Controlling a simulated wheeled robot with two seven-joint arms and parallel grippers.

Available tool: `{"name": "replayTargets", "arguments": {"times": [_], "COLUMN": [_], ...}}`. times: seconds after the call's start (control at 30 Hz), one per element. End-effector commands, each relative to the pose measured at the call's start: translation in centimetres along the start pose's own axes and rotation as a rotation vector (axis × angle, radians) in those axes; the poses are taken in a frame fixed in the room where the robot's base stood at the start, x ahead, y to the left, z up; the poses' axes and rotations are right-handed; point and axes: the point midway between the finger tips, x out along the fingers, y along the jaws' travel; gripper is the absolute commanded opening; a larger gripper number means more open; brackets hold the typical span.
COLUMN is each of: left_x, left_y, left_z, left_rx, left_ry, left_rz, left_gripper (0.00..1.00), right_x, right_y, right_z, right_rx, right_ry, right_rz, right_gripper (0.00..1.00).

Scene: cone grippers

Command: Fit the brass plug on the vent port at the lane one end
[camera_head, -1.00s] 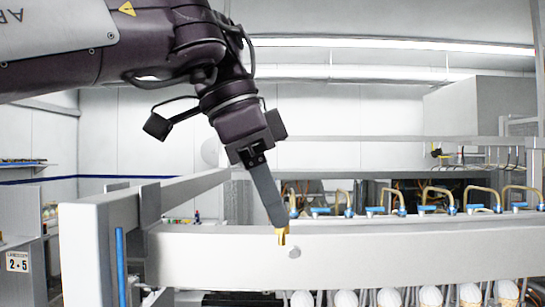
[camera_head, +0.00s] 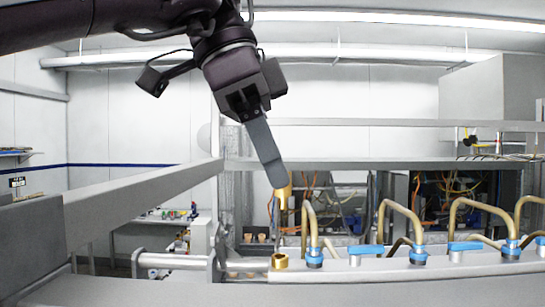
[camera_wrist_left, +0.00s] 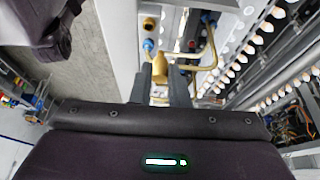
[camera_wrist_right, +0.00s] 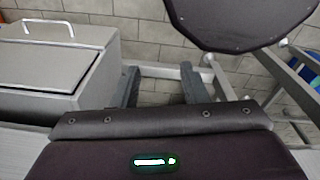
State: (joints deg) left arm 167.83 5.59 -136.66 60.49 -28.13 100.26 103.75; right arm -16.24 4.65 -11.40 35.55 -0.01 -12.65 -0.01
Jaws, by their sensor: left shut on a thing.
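My left gripper (camera_head: 276,178) is shut on the brass plug (camera_head: 284,198), which hangs from the fingertips with its narrow end down. A brass port (camera_head: 280,262) stands on the grey rail's top, at the left end of a row of blue valves; it looks like the vent port. In the head view the plug is above this port, with a clear gap. The left wrist view shows the plug (camera_wrist_left: 160,67) between the fingers and the brass port (camera_wrist_left: 149,24) beyond it. My right gripper (camera_wrist_right: 160,86) shows only in the right wrist view, open and empty.
Bent brass pipes (camera_head: 308,212) and blue valve handles (camera_head: 365,250) stand just right of the port. A grey side beam (camera_head: 140,192) runs at the left. In the right wrist view a grey lidded box (camera_wrist_right: 60,65) lies left of the fingers.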

Motion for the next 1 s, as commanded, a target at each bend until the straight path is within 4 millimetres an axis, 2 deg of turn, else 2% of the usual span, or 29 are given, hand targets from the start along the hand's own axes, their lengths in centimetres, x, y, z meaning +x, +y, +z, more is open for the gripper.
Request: {"name": "replayTargets", "arguments": {"times": [0.37, 0.47, 0.73, 0.87, 1.0], "left_x": [-0.2, 0.2, 2.1, 2.8, 3.0], "left_y": [0.0, 0.0, 0.0, 0.0, 0.0], "left_z": [0.2, 0.5, 1.2, 1.5, 1.6], "left_rx": [0.000, 0.002, 0.001, 0.002, 0.003], "left_ry": [0.002, 0.002, 0.001, 0.002, 0.002], "left_rz": [-0.001, 0.001, 0.000, 0.000, 0.000], "left_gripper": [0.00, 0.00, 0.00, 0.00, 0.00], "right_x": [-0.2, 0.2, 1.6, 2.0, 2.1], "right_y": [-0.7, -0.6, -0.2, -0.3, -0.6], "right_z": [3.2, 2.9, 0.0, 0.3, 1.5], "right_rx": [0.000, 0.000, 0.000, 0.000, 0.000], "right_ry": [-0.040, -0.037, 0.005, 0.001, -0.015], "right_rz": [-0.008, -0.007, -0.002, -0.003, -0.006], "right_gripper": [0.40, 0.40, 0.40, 0.40, 0.40]}}
